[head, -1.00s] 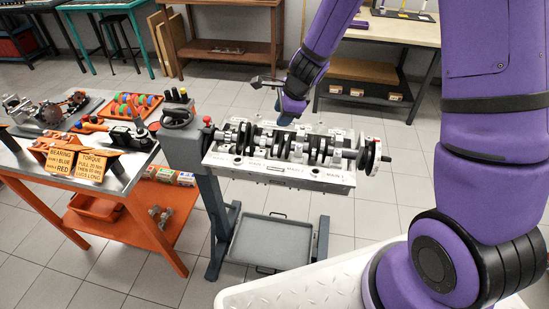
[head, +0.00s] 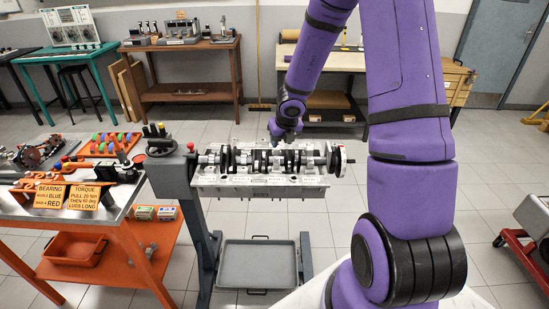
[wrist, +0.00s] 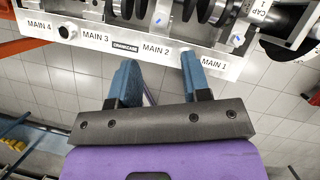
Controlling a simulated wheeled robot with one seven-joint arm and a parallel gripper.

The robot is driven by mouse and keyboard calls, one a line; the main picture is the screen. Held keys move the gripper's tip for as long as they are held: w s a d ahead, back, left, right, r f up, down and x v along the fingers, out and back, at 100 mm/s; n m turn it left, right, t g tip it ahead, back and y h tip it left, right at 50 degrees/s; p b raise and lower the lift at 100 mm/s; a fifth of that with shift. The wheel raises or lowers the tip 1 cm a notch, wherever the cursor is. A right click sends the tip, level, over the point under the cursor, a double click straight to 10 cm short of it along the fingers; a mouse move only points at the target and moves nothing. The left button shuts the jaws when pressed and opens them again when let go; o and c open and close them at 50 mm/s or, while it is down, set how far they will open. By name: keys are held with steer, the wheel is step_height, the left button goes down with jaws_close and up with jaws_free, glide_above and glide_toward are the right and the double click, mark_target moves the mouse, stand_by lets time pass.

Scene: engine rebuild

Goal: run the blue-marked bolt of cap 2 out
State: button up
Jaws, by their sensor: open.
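The engine block (head: 255,187) lies on a stand with its crankshaft (head: 240,157) exposed. In the wrist view the block's labelled side (wrist: 205,61) reads MAIN 4 to MAIN 1 from left to right. In the head view my gripper (head: 284,134) is over the far side of the block. I cannot pick out cap 2's blue-marked bolt.
An orange tool bench (head: 128,205) with parts, tools and BEARING and TORQUE signs stands at the left. A grey drip tray (head: 258,264) lies under the block.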

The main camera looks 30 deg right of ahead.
mark_target(277, 158)
steer(key=shift+x, duration=5.1)
jaws_close()
